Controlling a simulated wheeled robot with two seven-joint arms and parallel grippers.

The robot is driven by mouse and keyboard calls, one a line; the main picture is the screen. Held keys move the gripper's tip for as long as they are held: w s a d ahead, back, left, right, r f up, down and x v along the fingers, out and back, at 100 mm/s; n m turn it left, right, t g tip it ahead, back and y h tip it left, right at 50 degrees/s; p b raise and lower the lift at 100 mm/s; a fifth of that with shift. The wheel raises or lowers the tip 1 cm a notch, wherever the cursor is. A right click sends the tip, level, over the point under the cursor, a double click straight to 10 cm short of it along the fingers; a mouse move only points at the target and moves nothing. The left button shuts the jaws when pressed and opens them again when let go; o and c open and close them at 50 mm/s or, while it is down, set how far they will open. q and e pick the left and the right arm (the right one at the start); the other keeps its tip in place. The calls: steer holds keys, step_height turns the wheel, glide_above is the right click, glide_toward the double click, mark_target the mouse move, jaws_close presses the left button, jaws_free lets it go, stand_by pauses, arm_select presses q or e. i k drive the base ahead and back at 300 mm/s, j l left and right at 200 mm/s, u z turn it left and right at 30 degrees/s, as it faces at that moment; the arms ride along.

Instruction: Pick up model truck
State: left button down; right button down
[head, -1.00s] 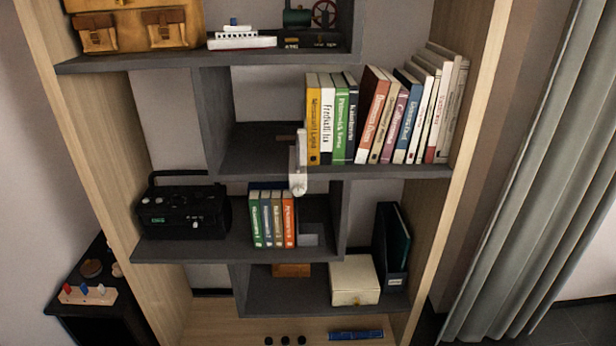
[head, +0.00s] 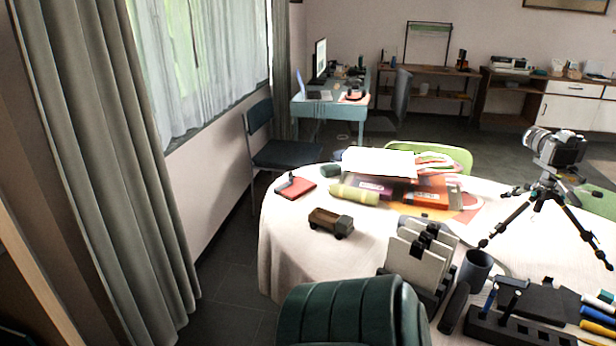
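A small model truck (head: 331,223) stands on the white-clothed table (head: 283,240), near its left side. It has a brown open bed on the left and a grey-green cab with dark wheels on the right. Clear tablecloth surrounds it. Neither of my grippers shows in the head view.
A dark green chair (head: 352,312) stands at the table's near edge, in front of the truck. A card holder (head: 418,262), grey cup (head: 476,270) and camera on a tripod (head: 553,165) stand to the right. A green roll (head: 354,194) and red notebook (head: 295,187) lie behind the truck.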

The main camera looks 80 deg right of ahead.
mark_target(341, 226)
steer(key=z, duration=2.95)
steer(key=i+j+z, duration=0.2)
steer(key=j+z, duration=0.25)
steer(key=i+j+z, duration=0.15)
steer(key=j+z, duration=0.3)
steer(key=i+j, duration=0.1)
steer(key=j, duration=0.4)
steer(key=i+j+z, duration=0.15)
steer(key=j, duration=0.9)
steer(key=i+z, duration=0.05)
